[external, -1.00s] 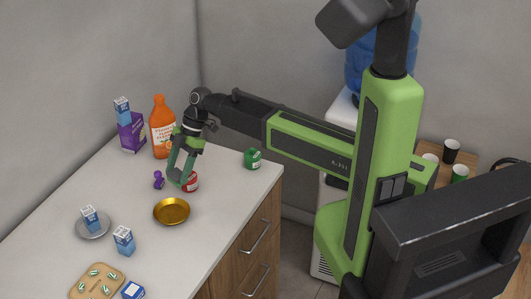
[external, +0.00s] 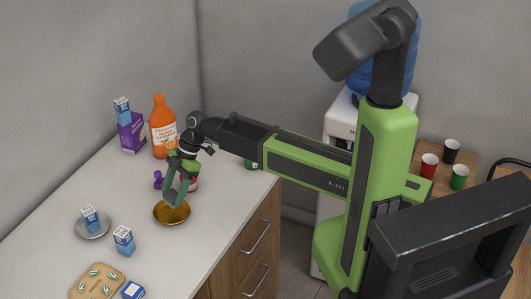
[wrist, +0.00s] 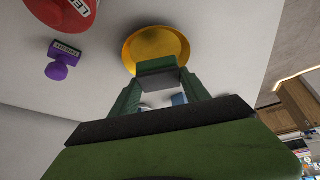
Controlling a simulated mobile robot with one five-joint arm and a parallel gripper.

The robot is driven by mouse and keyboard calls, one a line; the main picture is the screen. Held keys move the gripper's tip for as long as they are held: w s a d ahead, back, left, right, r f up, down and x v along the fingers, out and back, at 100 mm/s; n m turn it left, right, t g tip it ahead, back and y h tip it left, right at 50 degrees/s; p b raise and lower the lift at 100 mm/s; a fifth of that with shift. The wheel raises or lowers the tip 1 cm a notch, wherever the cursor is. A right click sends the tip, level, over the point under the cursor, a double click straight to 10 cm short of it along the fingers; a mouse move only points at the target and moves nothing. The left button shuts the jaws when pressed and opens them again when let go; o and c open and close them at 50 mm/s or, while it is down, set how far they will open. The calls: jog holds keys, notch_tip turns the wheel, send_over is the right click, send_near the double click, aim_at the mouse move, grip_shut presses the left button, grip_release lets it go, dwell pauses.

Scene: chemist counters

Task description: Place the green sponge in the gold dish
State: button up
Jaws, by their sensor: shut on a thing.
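The gold dish (external: 184,213) sits on the white counter near its right edge. It shows as a round yellow dish (wrist: 150,40) at the top of the wrist view. My gripper (external: 174,199) points down over the dish, with its fingertips at the dish's far side in the external view. The green sponge (wrist: 157,68) shows as a dark green block between my fingertips in the wrist view. My gripper is shut on it. In the external view the sponge is hard to tell apart from the green fingers. The exact height above the dish cannot be told.
An orange bottle (external: 162,127) and a purple box (external: 131,132) are farther back. Blue-white cartons (external: 123,241), a grey plate (external: 92,229) and a wooden board (external: 97,282) lie in front and left.

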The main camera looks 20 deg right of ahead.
aim_at(175, 195)
jog(key=shift+s+a+f, duration=0.2)
jog(key=shift+a+f, duration=0.15)
jog(key=shift+a, duration=0.25)
notch_tip(175, 195, down, 4)
jog(key=b, duration=0.4)
jog(key=shift+f, duration=0.15)
jog(key=shift+r, duration=0.2)
jog(key=shift+f, duration=0.1)
jog(key=o, duration=1)
jog(key=shift+o, duration=0.2)
jog(key=shift+d+r+p, duration=0.15)
jog(key=shift+r+p, duration=0.2)
jog(key=shift+r, duration=0.1)
jog(key=p+v, duration=0.9)
jog(key=v, duration=0.2)
jog(key=shift+d+p, duration=0.15)
jog(key=shift+p, duration=0.2)
